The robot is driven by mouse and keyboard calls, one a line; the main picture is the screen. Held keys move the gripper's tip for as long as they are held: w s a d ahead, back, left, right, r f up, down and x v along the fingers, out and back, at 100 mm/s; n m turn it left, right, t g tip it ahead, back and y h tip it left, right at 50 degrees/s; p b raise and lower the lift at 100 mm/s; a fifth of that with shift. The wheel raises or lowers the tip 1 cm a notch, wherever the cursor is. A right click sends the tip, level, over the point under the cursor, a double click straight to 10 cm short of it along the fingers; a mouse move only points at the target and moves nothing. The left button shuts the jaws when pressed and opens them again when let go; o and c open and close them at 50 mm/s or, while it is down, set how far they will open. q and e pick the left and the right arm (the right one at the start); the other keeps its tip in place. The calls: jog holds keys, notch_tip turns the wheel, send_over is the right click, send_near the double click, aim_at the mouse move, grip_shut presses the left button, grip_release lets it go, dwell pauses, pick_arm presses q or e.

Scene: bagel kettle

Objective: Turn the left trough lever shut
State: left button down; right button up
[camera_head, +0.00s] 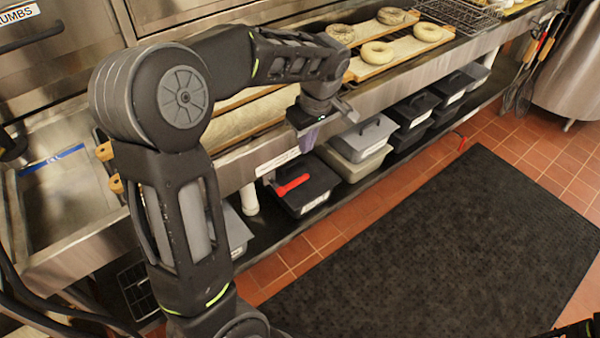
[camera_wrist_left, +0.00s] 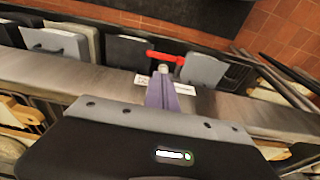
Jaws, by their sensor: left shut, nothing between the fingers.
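The left trough lever (camera_head: 292,185) is a red handle below the counter's front edge. It lies roughly level, along the line of the counter front, with a dark lidded bin behind and below it. In the left wrist view the red lever (camera_wrist_left: 165,57) shows just beyond my fingertips. My left gripper (camera_head: 309,138) is shut and empty, pointing down in front of the counter edge, above and slightly right of the lever. Its purple fingers (camera_wrist_left: 162,82) are together; whether they touch the lever I cannot tell. My right gripper is out of view.
Lidded bins (camera_head: 360,138) fill the shelf under the steel counter. Bagels (camera_head: 376,52) lie on boards above. A white pipe (camera_head: 250,198) stands left of the lever. A black mat (camera_head: 450,240) covers open floor.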

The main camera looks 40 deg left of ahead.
aim_at(298, 180)
pick_arm(q)
jog(key=a+f, duration=0.1)
jog(key=f, duration=0.3)
jog(key=f+p, duration=0.1)
jog(key=f, duration=0.4)
jog(key=a+f, duration=0.1)
jog(key=f, duration=0.3)
jog(key=shift+w+a+f, duration=0.3)
jog(key=shift+w+f, duration=0.05)
jog(key=shift+w, duration=0.05)
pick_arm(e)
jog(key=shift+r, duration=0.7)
pick_arm(q)
jog(key=shift+s, duration=0.1)
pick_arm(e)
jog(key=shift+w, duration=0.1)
